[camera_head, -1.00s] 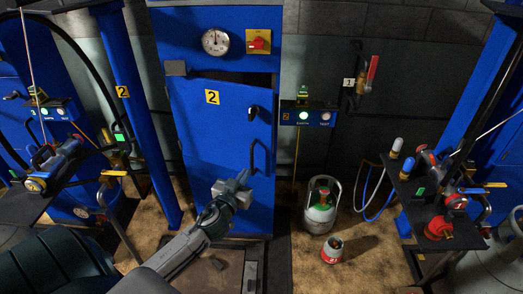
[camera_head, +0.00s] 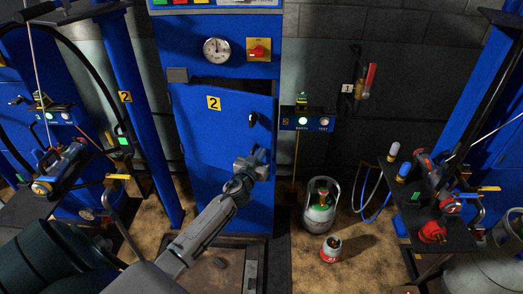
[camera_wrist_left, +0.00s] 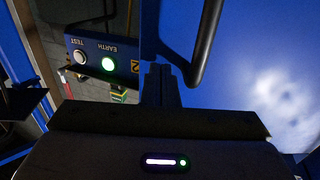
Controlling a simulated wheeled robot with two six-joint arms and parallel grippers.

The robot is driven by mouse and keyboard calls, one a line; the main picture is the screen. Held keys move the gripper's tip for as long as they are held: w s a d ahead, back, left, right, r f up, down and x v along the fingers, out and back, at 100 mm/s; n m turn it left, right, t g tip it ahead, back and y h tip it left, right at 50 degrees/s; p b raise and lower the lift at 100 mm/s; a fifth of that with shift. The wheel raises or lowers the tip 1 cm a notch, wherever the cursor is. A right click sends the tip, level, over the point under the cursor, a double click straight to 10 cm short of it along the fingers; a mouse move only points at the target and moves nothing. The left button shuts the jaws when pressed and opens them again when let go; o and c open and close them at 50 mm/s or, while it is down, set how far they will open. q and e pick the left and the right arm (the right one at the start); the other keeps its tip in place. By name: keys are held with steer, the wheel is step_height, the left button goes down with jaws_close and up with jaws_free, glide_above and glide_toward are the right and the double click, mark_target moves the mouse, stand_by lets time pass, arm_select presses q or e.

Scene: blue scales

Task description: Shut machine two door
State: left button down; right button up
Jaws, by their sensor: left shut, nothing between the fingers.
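The door of machine two (camera_head: 213,140) is a blue panel with a yellow "2" label in the head view. A dark gap shows along its top edge, so it stands slightly ajar. A black latch (camera_head: 253,119) is near its upper right edge. My left gripper (camera_head: 256,158) is shut and empty, in front of the door's right side, at the handle, and hides much of it there. In the left wrist view the black bar handle (camera_wrist_left: 203,45) shows just beyond and right of the shut fingers (camera_wrist_left: 160,80). I cannot tell whether they touch. My right gripper is not in view.
A dial gauge (camera_head: 216,50) and a red switch (camera_head: 258,50) sit above the door. A small blue box with lit buttons (camera_head: 308,122) is right of it. Gas cylinders (camera_head: 320,205) stand on the floor to the right. A blue post (camera_head: 137,115) stands left.

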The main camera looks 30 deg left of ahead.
arm_select(q)
steer(key=shift+w+a, duration=0.15)
steer(key=shift+w, duration=0.4)
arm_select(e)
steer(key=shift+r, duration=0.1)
